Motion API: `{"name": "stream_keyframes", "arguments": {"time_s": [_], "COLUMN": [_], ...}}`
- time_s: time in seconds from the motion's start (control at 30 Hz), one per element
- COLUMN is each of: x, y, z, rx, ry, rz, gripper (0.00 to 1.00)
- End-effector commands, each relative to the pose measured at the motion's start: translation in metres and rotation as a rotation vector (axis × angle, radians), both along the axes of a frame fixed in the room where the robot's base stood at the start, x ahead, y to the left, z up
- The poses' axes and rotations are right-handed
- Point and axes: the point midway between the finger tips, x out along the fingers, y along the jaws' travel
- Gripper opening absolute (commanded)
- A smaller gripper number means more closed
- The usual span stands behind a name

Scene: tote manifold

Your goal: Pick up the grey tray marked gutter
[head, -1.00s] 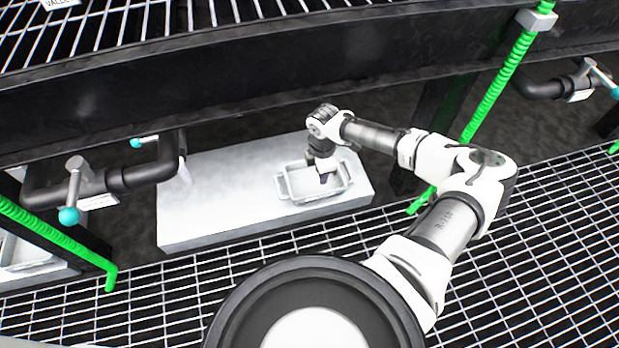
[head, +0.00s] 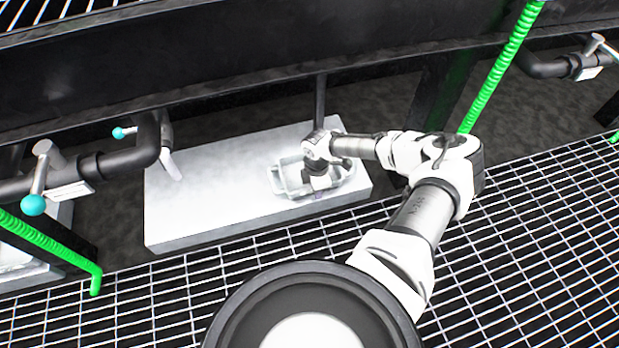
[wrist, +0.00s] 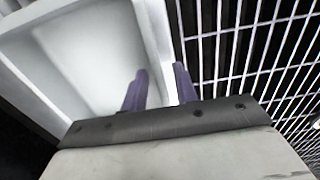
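The grey tray (head: 281,184) is a shallow, pale open tray with a flared rim. It sits on the right part of a pale slab in the head view; no marking on it is readable. The wrist view shows its inside and one side wall (wrist: 95,50). My gripper (wrist: 160,72) has two purple fingers pointing down at this wall, one on the inner side and one on the outer side. The fingers stand apart with the rim between them, and small gaps seem to show. In the head view my wrist hides the tray's middle and most of my gripper (head: 318,195).
The pale slab (head: 200,215) has free room left of the tray. A dark beam (head: 200,60) runs above and behind. Black pipes with teal-knobbed valves (head: 130,165) are at left. A green rod (head: 500,75) rises behind my arm. Metal grating (head: 540,240) lies in front.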

Motion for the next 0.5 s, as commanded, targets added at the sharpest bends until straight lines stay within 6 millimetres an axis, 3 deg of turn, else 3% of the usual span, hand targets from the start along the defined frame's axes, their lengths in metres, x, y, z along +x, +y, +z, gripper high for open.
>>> {"name": "stream_keyframes", "arguments": {"time_s": [0.23,0.43,0.5], "x": [0.0002,0.0001,0.0001], "y": [0.0003,0.0003,0.0003], "z": [-0.0005,-0.0005,-0.0005], "rx": [0.0,0.0,0.0], "ry": [-0.001,-0.001,-0.001], "rz": [0.0,0.0,0.0], "gripper": [0.28,0.02,0.0]}}
